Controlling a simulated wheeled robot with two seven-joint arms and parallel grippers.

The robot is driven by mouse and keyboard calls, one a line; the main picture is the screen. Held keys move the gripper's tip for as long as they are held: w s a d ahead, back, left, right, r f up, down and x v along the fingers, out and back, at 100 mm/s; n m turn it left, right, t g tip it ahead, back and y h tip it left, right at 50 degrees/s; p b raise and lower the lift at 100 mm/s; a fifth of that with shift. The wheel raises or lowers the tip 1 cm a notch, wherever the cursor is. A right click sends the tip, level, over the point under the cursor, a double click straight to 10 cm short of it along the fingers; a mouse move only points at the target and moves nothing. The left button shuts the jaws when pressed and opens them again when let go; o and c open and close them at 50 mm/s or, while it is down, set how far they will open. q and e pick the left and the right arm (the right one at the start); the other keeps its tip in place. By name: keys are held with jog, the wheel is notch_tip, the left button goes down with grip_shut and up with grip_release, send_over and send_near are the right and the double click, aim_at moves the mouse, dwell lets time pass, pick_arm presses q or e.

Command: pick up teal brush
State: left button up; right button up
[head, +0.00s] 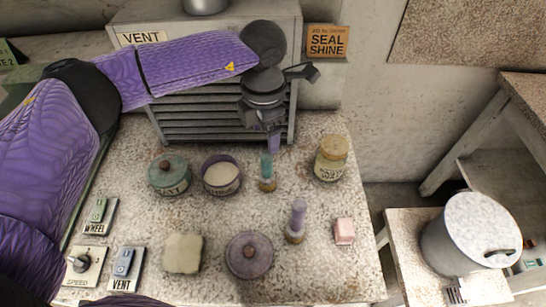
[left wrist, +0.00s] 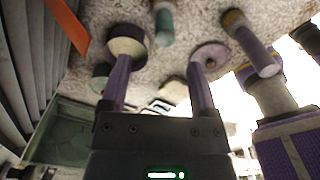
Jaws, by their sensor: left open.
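The teal brush (head: 266,165) stands upright on the speckled worktop, teal handle up and a brown band near its base. It also shows in the left wrist view (left wrist: 164,24), near the top edge, beyond my fingertips. My left gripper (head: 273,142) is over the back of the worktop, just behind and above the brush handle. Its two purple fingers (left wrist: 160,72) are spread apart with nothing between them. The gripper appears apart from the brush, though the exact gap is hard to judge.
A purple-handled brush (head: 298,215) stands to the front right. A purple bowl (head: 222,188) and teal pot (head: 169,183) are left; a lidded jar (head: 331,160) is right. The louvred vent unit (head: 172,120) rises behind. A pink block (head: 344,231) and purple lidded pot (head: 249,272) stand in front.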

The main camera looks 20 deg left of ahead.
aim_at(266, 157)
pick_arm(q)
jog(key=f, duration=0.3)
jog(key=f+b, duration=0.1)
jog(key=f, duration=0.5)
jog(key=shift+s+d+f+b, duration=0.1)
jog(key=shift+s+f+b, duration=0.2)
jog(key=shift+s+b, duration=0.1)
grip_shut()
pick_arm(e)
jog(key=shift+s+f, duration=0.6)
jog(key=shift+f, duration=0.35)
